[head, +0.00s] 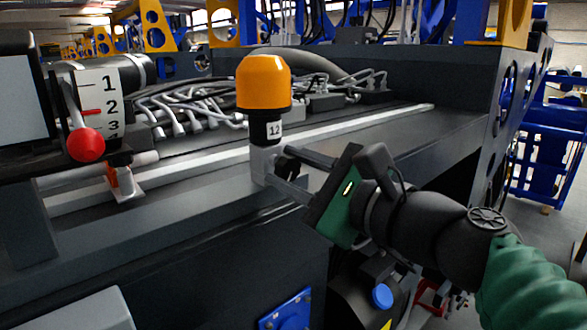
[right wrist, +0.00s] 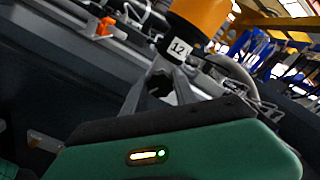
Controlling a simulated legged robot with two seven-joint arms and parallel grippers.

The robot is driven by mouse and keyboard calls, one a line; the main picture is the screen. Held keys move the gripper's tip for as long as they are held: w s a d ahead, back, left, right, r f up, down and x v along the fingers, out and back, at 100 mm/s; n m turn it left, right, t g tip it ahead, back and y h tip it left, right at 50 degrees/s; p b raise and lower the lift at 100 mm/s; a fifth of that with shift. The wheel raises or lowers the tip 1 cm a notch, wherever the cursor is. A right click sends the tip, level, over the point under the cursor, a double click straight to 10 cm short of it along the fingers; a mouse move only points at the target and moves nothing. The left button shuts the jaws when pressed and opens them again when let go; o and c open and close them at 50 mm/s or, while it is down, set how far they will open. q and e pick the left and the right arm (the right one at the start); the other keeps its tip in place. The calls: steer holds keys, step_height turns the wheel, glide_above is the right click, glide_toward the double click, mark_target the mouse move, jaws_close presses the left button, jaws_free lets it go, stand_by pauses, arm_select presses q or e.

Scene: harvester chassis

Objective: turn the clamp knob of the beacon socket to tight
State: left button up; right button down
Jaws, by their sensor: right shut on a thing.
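The beacon (head: 263,82) has an orange dome on a black base with a label reading 12. It stands upright in a grey socket (head: 262,165) on the chassis ledge. The black clamp knob (head: 289,162) is on the socket's right side, partly hidden by my fingers. My right gripper (head: 280,170) reaches in from the right and is shut on the knob, one finger above and one below. In the right wrist view the beacon (right wrist: 196,18) shows beyond my fingers, and the dark knob (right wrist: 160,84) lies between them. The knob's angle cannot be told. My left gripper is not in view.
A lever with a red ball (head: 86,145) and a plate numbered 1 to 3 (head: 99,100) stand at the left. Grey hoses (head: 185,110) lie behind the beacon. An orange-and-grey clip (head: 122,182) sits on the ledge. A blue knob (head: 382,296) is below my right arm.

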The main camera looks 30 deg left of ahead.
stand_by(0.3)
steer(key=c, duration=1.4)
jaws_free()
steer(key=o, duration=0.4)
steer(key=shift+w+a+f, duration=0.1)
steer(key=shift+w+a, duration=0.05)
steer(key=shift+w, duration=0.05)
